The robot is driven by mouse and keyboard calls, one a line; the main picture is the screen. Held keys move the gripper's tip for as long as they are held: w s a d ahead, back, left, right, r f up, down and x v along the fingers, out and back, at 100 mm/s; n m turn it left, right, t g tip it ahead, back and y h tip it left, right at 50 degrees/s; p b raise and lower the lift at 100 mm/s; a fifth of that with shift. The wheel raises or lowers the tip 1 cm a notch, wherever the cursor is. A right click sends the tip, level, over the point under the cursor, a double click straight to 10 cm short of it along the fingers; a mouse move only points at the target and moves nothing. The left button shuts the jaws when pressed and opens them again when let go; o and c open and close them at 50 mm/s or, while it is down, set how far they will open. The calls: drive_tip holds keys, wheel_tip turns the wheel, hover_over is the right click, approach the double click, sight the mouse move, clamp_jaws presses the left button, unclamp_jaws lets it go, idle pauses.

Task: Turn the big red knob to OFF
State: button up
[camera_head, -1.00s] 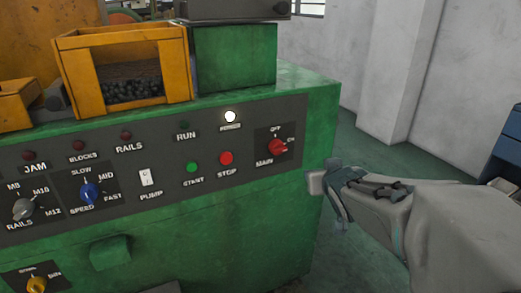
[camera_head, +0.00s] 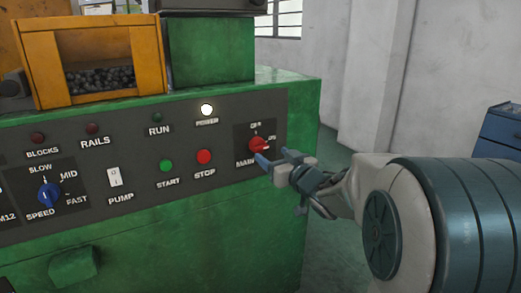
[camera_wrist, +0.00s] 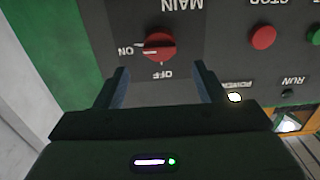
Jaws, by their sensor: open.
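The big red knob (camera_head: 259,145), labelled MAIN, sits at the right end of the grey control panel, with OFF above it and ON to its right. It also shows in the wrist view (camera_wrist: 160,46), upside down, with its white mark pointing to the ON side. My gripper (camera_head: 277,159) is open in front of the panel, just below and right of the knob. In the wrist view my gripper (camera_wrist: 160,85) has its two fingers spread on either side of the knob's line, apart from it. The fingers hold nothing.
The red STOP button (camera_head: 205,157) and green START button (camera_head: 166,166) are left of the knob. The lit POWER lamp (camera_head: 207,109) is above them. A yellow bin (camera_head: 40,65) of dark parts stands on the green machine. Open floor lies to the right.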

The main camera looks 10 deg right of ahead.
sight(262, 147)
drive_tip(key=x, duration=0.7)
drive_tip(key=shift+w+a+b, duration=0.1)
drive_tip(key=shift+w+b, duration=0.2)
drive_tip(key=shift+b, duration=0.05)
drive_tip(key=shift+f, duration=0.1)
drive_tip(key=c, duration=1)
